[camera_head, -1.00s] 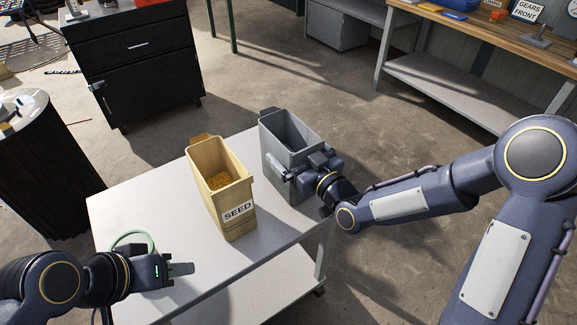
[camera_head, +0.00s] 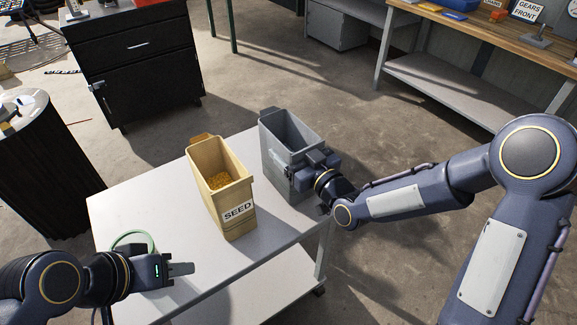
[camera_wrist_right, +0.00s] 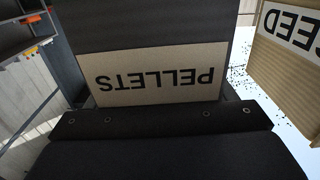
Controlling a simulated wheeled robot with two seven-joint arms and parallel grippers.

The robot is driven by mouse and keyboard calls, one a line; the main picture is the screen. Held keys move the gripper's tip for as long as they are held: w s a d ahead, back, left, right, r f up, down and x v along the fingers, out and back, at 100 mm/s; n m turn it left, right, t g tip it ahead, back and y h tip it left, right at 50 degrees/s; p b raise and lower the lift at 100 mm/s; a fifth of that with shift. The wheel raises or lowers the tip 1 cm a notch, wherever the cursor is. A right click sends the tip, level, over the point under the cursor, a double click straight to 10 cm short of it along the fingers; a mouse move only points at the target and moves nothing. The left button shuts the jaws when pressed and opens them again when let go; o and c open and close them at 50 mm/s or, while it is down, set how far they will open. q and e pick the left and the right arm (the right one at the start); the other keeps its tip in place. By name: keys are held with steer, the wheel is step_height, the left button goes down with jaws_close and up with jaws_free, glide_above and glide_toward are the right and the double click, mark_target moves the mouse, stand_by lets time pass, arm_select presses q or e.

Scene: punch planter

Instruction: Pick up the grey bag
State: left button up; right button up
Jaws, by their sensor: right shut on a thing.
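The grey bag (camera_head: 289,140) is an open-topped, box-shaped container standing upright at the right side of the white table (camera_head: 128,215). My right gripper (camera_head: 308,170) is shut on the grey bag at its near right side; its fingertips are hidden. In the right wrist view the grey bag (camera_wrist_right: 150,25) fills the top, with an upside-down "PELLETS" label. My left gripper (camera_head: 180,268) is low at the left, over the table's near left part and away from both containers. Its fingers look closed together, with nothing seen between them.
A tan bag (camera_head: 222,185) marked "SEED", with yellow grains inside, stands just left of the grey bag. It also shows in the right wrist view (camera_wrist_right: 290,60). A black cabinet (camera_head: 140,70) is behind at the left. A wooden workbench (camera_head: 480,45) is at the back right.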

steer(key=shift+r, duration=0.15)
steer(key=shift+c, duration=0.5)
steer(key=s+d+r+p, duration=0.2)
steer(key=s+d+r, duration=0.2)
steer(key=s+r, duration=0.9)
steer(key=shift+s+d+p, duration=0.15)
steer(key=shift+d+p, duration=0.05)
steer(key=shift+p, duration=0.2)
